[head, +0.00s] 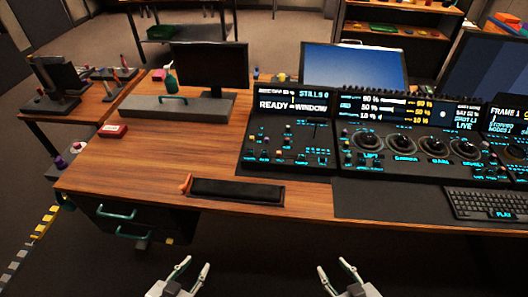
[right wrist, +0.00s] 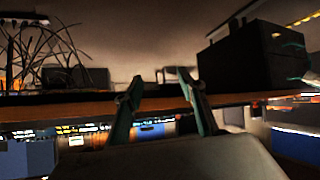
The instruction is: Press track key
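The trackball panel (head: 405,152) stands on the wooden desk, with several dark trackballs in rings and small lit keys around them. A second control panel (head: 290,140) with lit keys and a "READY WINDOW" display joins it on the left. The key labels are too small to read, so I cannot tell which is the track key. My left gripper (head: 195,265) is open and empty in front of the desk's near edge. My right gripper (head: 335,267) is open and empty to its right, below the panels. Its fingers also show in the right wrist view (right wrist: 162,92).
A black keyboard (head: 490,204) lies at the right front of the desk (head: 160,150). A dark padded rest (head: 238,190) lies near the front edge. Monitors (head: 355,65) stand behind the panels. Drawers (head: 125,215) hang under the desk's left side.

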